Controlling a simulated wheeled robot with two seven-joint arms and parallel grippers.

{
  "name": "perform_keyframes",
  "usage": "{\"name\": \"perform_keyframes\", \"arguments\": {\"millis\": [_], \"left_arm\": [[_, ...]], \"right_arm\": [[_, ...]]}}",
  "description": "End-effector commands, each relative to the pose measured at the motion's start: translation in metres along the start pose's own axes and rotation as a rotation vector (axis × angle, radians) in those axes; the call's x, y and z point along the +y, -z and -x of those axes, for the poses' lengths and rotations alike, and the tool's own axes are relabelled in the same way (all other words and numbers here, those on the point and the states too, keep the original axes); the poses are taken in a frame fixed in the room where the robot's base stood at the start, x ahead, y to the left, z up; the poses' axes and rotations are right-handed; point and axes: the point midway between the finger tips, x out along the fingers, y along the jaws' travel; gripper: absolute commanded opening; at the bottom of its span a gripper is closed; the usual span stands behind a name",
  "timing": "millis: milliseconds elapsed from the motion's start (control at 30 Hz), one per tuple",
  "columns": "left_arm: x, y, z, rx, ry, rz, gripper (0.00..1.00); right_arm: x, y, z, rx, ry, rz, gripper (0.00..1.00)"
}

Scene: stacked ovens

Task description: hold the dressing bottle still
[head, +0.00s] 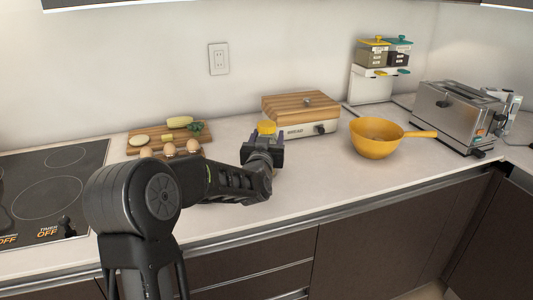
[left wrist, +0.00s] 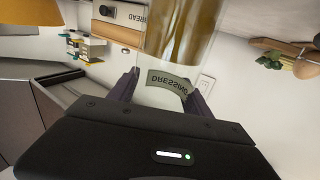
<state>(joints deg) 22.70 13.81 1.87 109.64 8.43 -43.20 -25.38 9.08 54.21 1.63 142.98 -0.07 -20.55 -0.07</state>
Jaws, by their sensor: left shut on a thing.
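The dressing bottle shows its yellow cap (head: 267,127) above my left gripper (head: 264,150) in the head view. Most of its body is hidden there by the gripper. In the left wrist view, the dressing bottle (left wrist: 190,40) is clear with amber contents and a label reading DRESSING, upside down in that picture. My left gripper's fingers (left wrist: 160,92) stand on either side of it and are shut on it. In the head view the bottle looks upright over the counter; I cannot tell whether its base touches the counter. My right gripper is not in view.
A bread box (head: 301,114) stands close behind the bottle. A yellow pan (head: 376,139) and a toaster (head: 457,116) are to the right. A cutting board (head: 152,133) with vegetables, several eggs (head: 169,149) and a cooktop (head: 50,190) are left. Counter between bottle and pan is clear.

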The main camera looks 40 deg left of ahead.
Motion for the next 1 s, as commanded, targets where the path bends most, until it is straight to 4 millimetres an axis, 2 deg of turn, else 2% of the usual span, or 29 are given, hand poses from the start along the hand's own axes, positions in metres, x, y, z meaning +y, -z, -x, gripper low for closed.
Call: {"name": "perform_keyframes", "arguments": {"millis": [67, 300, 633, 767, 1000], "left_arm": [[0.0, 0.0, 0.0, 0.0, 0.0, 0.0, 0.21], [0.0, 0.0, 0.0, 0.0, 0.0, 0.0, 0.01], [0.0, 0.007, 0.0, 0.004, 0.0, 0.0, 0.0], [0.0, 0.022, 0.0, 0.007, 0.001, 0.001, 0.0], [0.0, 0.07, 0.0, 0.007, 0.0, 0.001, 0.0]], "right_arm": [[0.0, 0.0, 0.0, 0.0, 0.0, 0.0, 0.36], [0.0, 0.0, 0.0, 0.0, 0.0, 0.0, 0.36], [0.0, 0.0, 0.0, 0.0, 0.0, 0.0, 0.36], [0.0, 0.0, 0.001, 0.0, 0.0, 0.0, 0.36], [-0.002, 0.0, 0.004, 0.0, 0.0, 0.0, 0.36]]}}
